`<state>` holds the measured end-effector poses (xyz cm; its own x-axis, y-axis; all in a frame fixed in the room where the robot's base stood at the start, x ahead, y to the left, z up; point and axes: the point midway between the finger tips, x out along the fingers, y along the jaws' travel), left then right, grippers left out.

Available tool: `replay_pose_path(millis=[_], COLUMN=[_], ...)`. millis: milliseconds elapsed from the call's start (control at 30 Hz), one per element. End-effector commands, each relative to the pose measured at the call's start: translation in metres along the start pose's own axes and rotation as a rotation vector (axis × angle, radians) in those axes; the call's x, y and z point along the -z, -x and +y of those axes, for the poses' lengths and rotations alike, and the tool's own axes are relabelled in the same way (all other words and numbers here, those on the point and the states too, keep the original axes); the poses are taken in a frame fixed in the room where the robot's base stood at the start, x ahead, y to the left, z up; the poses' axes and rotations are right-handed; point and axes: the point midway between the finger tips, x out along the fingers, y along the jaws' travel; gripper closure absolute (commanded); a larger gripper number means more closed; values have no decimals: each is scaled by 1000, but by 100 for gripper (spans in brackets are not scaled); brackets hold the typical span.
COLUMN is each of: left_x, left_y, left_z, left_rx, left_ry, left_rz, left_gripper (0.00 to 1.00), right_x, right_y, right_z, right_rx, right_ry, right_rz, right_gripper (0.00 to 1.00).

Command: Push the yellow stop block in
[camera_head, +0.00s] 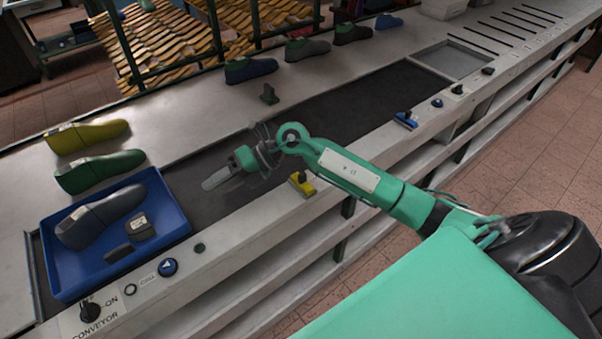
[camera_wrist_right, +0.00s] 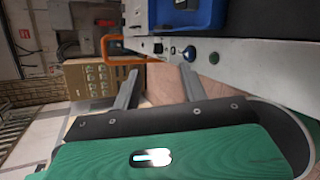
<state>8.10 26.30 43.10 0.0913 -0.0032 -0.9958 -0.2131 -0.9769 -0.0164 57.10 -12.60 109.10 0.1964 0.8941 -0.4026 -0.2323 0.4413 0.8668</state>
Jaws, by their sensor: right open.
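The yellow stop block (camera_head: 301,183), with a dark knob on it, sits at the front rail of the conveyor. It is to the right of and nearer than my right gripper (camera_head: 215,181). The right gripper hangs over the conveyor's left part, apart from the block. In the right wrist view my right gripper (camera_wrist_right: 158,84) shows two spread fingers with nothing between them. The stop block does not show in that view. My left gripper is not in view.
A blue tray (camera_head: 176,231) with a grey shoe last (camera_head: 100,217) stands at the conveyor's left end. Yellow (camera_head: 88,136) and green (camera_head: 99,171) lasts lie behind it. A blue stop block (camera_head: 406,119) is farther right on the rail. The dark belt (camera_head: 350,108) is bare.

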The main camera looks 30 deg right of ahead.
Motion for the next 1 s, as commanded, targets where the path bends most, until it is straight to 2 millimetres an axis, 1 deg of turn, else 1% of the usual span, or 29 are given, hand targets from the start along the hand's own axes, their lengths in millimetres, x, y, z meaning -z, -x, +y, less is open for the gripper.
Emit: replay_pose_path(millis=[33,67,100,167,200,267,300,400,500,533,600,700,767,867,1000], left_x=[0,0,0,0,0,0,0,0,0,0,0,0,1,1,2], left_y=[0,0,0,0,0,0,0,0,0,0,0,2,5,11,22], left_z=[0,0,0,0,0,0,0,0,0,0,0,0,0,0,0], left_rx=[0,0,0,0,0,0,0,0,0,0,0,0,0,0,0], left_ry=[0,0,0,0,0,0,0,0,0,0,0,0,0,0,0], left_rz=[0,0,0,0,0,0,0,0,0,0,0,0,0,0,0], left_gripper=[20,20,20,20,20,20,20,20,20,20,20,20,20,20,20], right_x=[-4,-5,-7,-11,-15,-21,-25,-32,-37,-38,-39,-38,-36,-31,-22], right_y=[12,19,31,53,70,97,115,158,189,196,206,209,207,201,189], right_z=[-12,-21,-34,-52,-63,-77,-85,-97,-102,-103,-104,-108,-112,-123,-148], right_rx=[104,170,262,402,497,634,718,899,1022,1047,1086,1106,1106,1104,1102], right_ry=[38,56,73,87,90,82,73,36,1,-8,-23,-32,-33,-34,-34], right_rz=[51,83,125,181,214,256,278,318,340,343,351,355,357,358,359], right_gripper=[56,56,56,56,56,56,56,56,56,56,56,56,56,56,56])
